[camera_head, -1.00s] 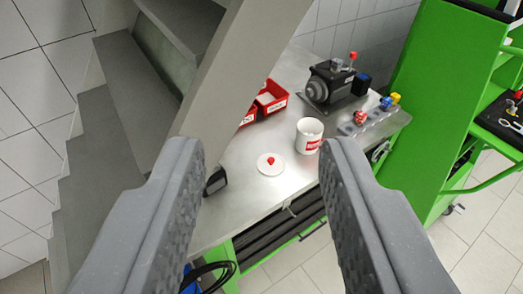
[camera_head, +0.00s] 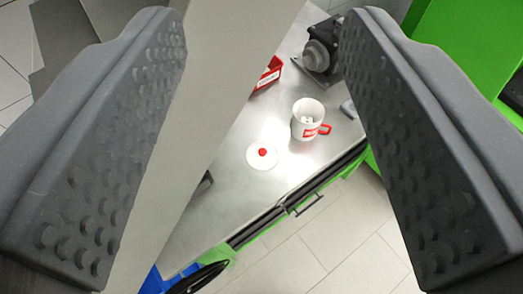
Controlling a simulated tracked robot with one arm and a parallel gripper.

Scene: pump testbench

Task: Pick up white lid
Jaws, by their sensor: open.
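The white lid (camera_head: 261,156) is a flat round disc with a red knob in its middle. It lies on the grey metal tabletop (camera_head: 232,160), near the table's front edge. My gripper (camera_head: 265,18) is open and empty. Its two dark, studded fingers frame the left and right of the view, and the lid shows between them, some way off. Neither finger touches the lid.
A white mug (camera_head: 306,119) with a red handle stands just right of the lid. A grey slanted beam (camera_head: 200,110) crosses close on the left. A green cabinet (camera_head: 455,50) stands right.

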